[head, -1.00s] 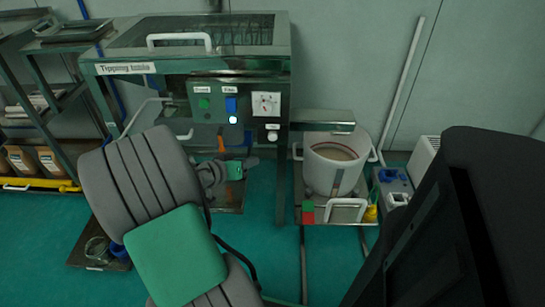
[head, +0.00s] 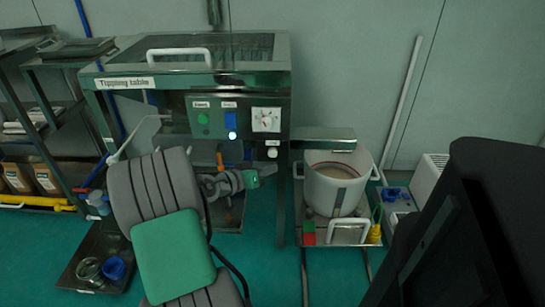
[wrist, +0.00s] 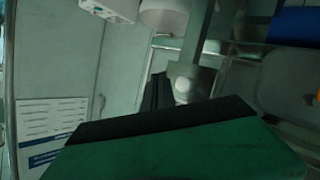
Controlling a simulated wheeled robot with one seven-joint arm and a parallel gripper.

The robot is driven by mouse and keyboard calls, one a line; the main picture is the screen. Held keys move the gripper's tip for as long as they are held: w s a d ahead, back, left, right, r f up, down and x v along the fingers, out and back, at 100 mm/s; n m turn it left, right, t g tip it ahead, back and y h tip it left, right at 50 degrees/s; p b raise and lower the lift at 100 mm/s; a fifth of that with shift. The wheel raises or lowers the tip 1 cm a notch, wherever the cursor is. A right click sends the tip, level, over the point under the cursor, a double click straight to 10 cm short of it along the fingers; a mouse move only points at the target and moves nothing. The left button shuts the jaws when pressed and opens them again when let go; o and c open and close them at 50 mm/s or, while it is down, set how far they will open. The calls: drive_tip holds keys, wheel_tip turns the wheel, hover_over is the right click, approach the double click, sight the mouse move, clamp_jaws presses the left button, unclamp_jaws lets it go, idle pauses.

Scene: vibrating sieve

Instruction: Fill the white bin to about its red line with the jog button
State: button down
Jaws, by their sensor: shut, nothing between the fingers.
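The white bin (head: 322,188) stands upright at the right under the table's metal outlet (head: 323,141). Beige material (head: 336,172) lies inside it, and a thin reddish line shows on its inner wall; the exact gap between them is too small to judge. The control panel has a green button (head: 203,119), a blue switch (head: 230,118), a dial (head: 265,119) and a white round button (head: 272,153) below the dial. The small labels are unreadable. My gripper (head: 270,169) is shut and empty, just below the white button. The wrist view shows a pale round knob (wrist: 182,90) beyond the dark fingers.
The tipping table (head: 180,83) stands above the panel. The bin sits on a metal stand with red and green blocks (head: 309,232) and a yellow item (head: 375,233). A tray (head: 68,275) with a blue cup lies on the floor at left. A shelf is at far left.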

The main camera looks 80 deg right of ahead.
sight(273, 153)
drive_tip(key=shift+w+d+b, duration=0.15)
drive_tip(key=shift+w+d, duration=0.05)
drive_tip(key=shift+d, duration=0.7)
drive_tip(key=shift+w+d+b, duration=0.15)
drive_tip(key=shift+w+d, duration=0.05)
drive_tip(key=shift+d, duration=0.65)
idle(0.6)
drive_tip(key=shift+d, duration=0.4)
drive_tip(key=shift+w+d+b, duration=0.2)
drive_tip(key=shift+d+b, duration=0.1)
drive_tip(key=shift+d, duration=0.1)
idle(4.8)
